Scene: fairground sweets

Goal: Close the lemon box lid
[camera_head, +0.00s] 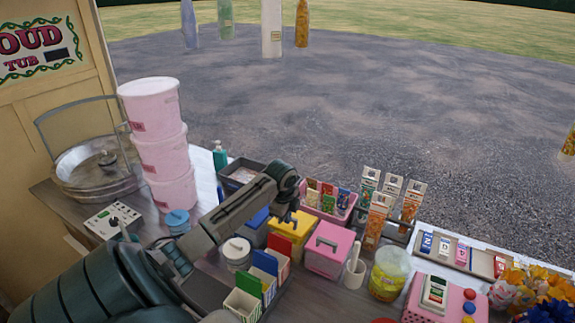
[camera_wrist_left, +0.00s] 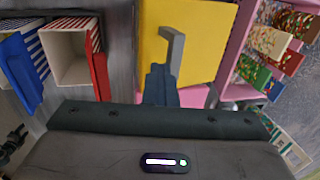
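The lemon box is the yellow box (camera_head: 301,226) between the blue and pink boxes in the head view. My left arm partly hides it. In the left wrist view its flat yellow lid (camera_wrist_left: 207,25) fills the upper middle, with a grey angled handle (camera_wrist_left: 174,52). I cannot tell how far the lid is from shut. My left gripper (camera_head: 290,221) is over the yellow box, fingers pointing down. In the wrist view its fingers (camera_wrist_left: 158,77) look pressed together beside the handle's lower end, with nothing between them. I cannot tell whether they touch it. My right gripper is not in view.
A pink box (camera_head: 327,262) stands right of the yellow one, a blue box (camera_head: 253,228) left. Striped cartons (camera_head: 243,302) with coloured flaps stand in front. A pink basket (camera_head: 329,217) of packets is behind. Stacked pink tubs (camera_head: 155,140) rise at left. A yellow-green tub (camera_head: 389,277) stands right.

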